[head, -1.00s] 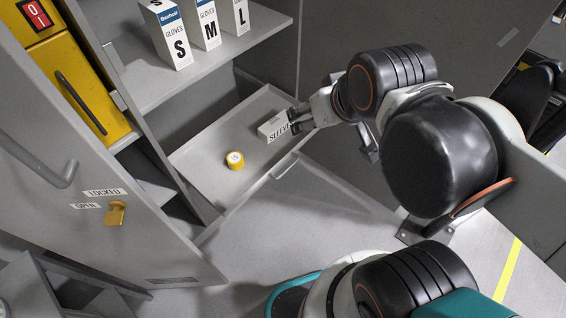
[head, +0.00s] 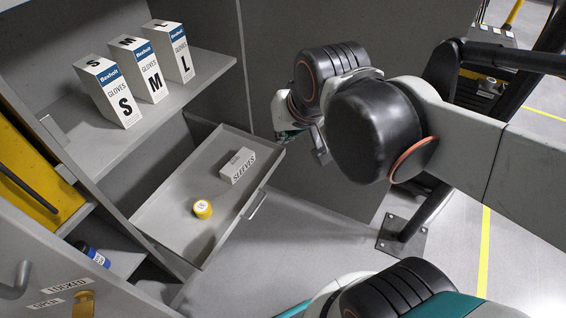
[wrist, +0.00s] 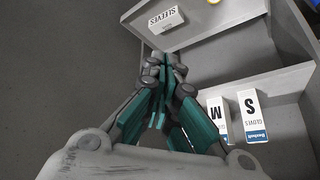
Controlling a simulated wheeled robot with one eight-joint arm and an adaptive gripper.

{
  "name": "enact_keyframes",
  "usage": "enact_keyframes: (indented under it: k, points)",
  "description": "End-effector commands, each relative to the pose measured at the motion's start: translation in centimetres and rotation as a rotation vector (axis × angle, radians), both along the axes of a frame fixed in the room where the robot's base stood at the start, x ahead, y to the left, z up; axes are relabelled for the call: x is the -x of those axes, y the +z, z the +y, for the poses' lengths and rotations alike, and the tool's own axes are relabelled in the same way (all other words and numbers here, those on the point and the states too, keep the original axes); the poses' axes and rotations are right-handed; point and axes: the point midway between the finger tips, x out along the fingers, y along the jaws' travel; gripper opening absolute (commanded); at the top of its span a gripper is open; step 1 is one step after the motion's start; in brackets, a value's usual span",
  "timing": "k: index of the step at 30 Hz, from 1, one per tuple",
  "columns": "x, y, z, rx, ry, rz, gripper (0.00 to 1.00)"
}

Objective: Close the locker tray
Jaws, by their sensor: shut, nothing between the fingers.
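The locker tray (head: 176,212) is a grey drawer pulled out of the locker below a shelf, with a bar handle (head: 257,205) on its front. It holds a white SLEEVES box (head: 238,167) and a yellow roll (head: 202,209). My gripper (head: 290,134) is at the tray's far right corner in the head view, mostly hidden by my arm. In the wrist view my gripper (wrist: 165,70) is shut and empty, with its fingertips by the tray's wall (wrist: 205,42). I cannot tell whether they touch it.
Glove boxes S (head: 110,92), M (head: 142,72) and L (head: 168,52) stand on the shelf (head: 205,75) above the tray. The open locker door (head: 60,265) with its yellow latch (head: 84,303) is at lower left. The floor (head: 300,245) before the tray is clear.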

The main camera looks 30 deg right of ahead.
Motion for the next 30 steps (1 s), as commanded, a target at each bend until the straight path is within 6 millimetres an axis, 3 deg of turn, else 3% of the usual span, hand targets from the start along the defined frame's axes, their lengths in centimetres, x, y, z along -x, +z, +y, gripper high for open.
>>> enact_keyframes:
  k: [7,14,23,30]
  points:
    - [-4.9,-0.2,-1.3,-0.131,-0.214,0.048,0.0]
    - [-10.4,-2.1,-3.2,-0.28,-0.474,0.101,0.0]
    - [-17.1,-7.2,-6.5,-0.462,-0.827,0.169,0.0]
    - [-21.4,-13.2,-9.5,-0.596,-1.114,0.22,0.0]
